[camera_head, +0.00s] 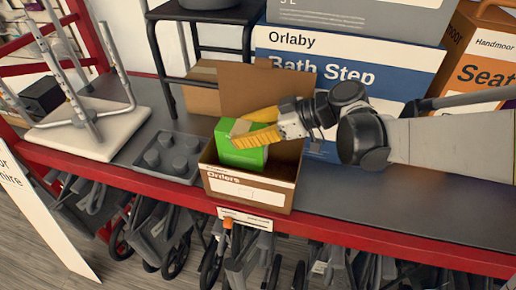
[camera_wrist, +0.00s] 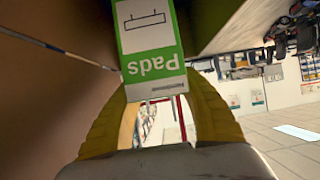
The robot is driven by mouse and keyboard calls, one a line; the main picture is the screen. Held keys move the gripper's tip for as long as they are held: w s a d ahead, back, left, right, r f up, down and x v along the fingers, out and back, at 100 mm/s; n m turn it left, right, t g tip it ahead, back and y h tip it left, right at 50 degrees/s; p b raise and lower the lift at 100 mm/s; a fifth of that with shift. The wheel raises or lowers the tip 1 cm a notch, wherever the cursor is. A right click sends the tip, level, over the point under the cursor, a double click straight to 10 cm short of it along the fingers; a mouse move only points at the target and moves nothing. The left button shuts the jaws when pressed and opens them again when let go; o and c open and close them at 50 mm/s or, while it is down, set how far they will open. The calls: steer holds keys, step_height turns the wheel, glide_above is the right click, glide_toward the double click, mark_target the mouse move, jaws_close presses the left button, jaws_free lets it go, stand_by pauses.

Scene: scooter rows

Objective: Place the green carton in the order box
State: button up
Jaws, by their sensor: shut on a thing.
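The green carton (camera_head: 241,155) is held upright by my gripper (camera_head: 253,127). My yellow fingers are shut on its upper part. In the wrist view the carton (camera_wrist: 152,66) shows a white panel and the word "Pads" between my fingers (camera_wrist: 157,95). The order box (camera_head: 238,190) is a brown open box with a white "Orders" label at the shelf's front edge. The carton's lower end is inside the box opening, behind the front wall. I cannot tell whether it touches the box floor.
A brown cardboard box (camera_head: 196,98) stands behind the order box. A grey studded tray (camera_head: 170,157) is to its left. A blue-and-white Bath Step box (camera_head: 350,65) is behind my arm. The dark shelf (camera_head: 400,207) is bare at right, with a red front edge.

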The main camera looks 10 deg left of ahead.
mark_target(245, 153)
steer(key=f, duration=0.3)
steer(key=shift+w+f+b, duration=0.2)
steer(key=shift+f+b, duration=0.75)
steer(key=shift+f, duration=1.75)
steer(key=o, duration=1.3)
steer(key=shift+c, duration=0.2)
steer(key=shift+r, duration=0.15)
steer(key=p+v, duration=0.2)
steer(key=v, duration=1)
